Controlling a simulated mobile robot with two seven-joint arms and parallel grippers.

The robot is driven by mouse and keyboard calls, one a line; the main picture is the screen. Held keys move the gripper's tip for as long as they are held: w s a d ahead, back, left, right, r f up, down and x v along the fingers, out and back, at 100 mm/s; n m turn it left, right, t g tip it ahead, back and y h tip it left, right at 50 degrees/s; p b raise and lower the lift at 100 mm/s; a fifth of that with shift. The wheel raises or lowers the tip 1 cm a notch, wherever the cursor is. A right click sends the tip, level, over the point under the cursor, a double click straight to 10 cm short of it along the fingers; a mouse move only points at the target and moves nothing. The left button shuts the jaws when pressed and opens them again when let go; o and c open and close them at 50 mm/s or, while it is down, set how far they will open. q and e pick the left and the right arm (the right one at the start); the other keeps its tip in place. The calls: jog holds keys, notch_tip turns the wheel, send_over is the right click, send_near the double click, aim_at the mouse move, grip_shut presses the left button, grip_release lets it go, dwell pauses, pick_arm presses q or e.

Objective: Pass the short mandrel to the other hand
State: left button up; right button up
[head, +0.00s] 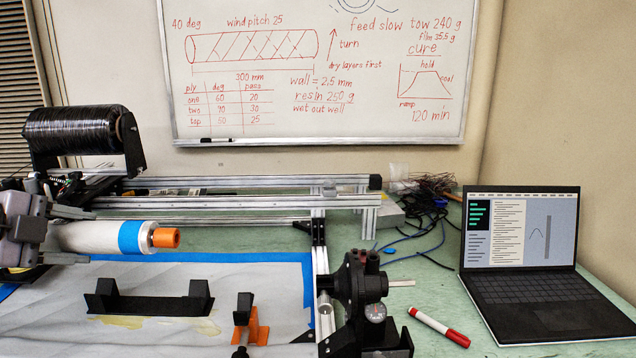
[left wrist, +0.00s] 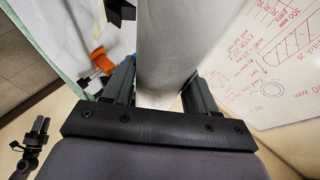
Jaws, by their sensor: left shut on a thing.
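The short mandrel (head: 95,238) is a white cylinder with a blue band and an orange end. It lies roughly level at the left of the head view, above the white sheet, with its orange end to the right. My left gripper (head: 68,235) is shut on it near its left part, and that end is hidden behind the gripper. In the left wrist view the pale mandrel (left wrist: 168,45) stands between the two dark fingers of my left gripper (left wrist: 160,85).
A black cradle (head: 150,305) and an orange-and-black stand (head: 252,325) sit on the blue-edged sheet. A black gauge unit (head: 362,305) stands right of them. Aluminium rails (head: 240,203) and a black tow spool (head: 75,130) are behind. A red marker (head: 440,328) and laptop (head: 530,270) lie right.

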pick_arm(q)
jog(key=shift+s+d+f, duration=0.15)
jog(key=shift+s, duration=0.05)
jog(key=d+f+m+h+p, duration=0.1)
jog(key=d+f+p, duration=0.1)
jog(key=d+f, duration=0.85)
jog(key=s+d+f+n+y+p, duration=0.1)
jog(key=s+d+n+y+p, duration=0.2)
jog(key=s+d+n+y, duration=0.2)
jog(key=shift+s+d+f+t+p, duration=0.35)
jog(key=shift+s+d+f+t, duration=0.05)
jog(key=shift+s+d, duration=1)
jog(key=shift+d, duration=0.1)
